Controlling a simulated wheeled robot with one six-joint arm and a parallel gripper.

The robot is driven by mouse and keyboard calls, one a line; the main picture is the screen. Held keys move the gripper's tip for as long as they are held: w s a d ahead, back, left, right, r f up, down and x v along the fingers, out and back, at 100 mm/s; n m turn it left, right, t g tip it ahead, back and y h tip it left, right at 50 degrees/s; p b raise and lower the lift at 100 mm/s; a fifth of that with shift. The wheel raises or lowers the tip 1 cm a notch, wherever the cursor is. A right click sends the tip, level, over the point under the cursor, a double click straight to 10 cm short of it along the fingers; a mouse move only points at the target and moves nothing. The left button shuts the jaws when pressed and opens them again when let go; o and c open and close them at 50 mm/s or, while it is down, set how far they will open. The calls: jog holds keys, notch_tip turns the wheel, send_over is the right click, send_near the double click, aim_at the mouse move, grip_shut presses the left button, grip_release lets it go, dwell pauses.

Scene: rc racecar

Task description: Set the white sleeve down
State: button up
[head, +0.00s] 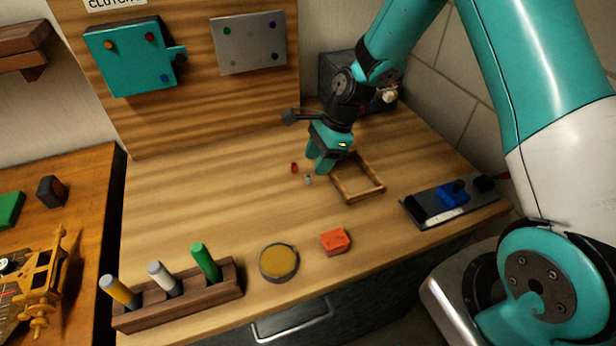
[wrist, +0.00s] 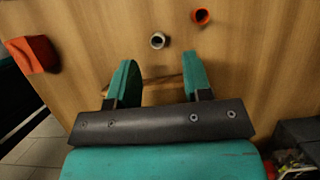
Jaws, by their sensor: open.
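The white sleeve (wrist: 158,41) is a small pale ring-shaped piece on the wooden workbench. In the head view the white sleeve (head: 308,180) lies just in front of my gripper. A red sleeve (wrist: 201,17) sits beside it, apart from it, and also shows in the head view (head: 294,168). My gripper (wrist: 158,82) is open, with its two teal fingers apart and nothing between them. The white sleeve is just beyond the fingertips in the wrist view. In the head view my gripper (head: 318,170) points down, low over the bench.
An empty wooden frame tray (head: 345,199) lies right of my gripper. An orange-red block (head: 335,240), a round yellow-topped tin (head: 279,262) and a rack (head: 190,300) with three pegs stand along the front. A grey plate (head: 450,203) with blue parts is at right. The bench's left-middle is clear.

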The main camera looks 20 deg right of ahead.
aim_at(306, 181)
jog(key=p+x, duration=0.1)
jog(key=x, duration=0.3)
jog(key=shift+s+a+f, duration=0.1)
jog(key=shift+a+f, duration=0.05)
jog(key=shift+a, duration=0.15)
grip_shut()
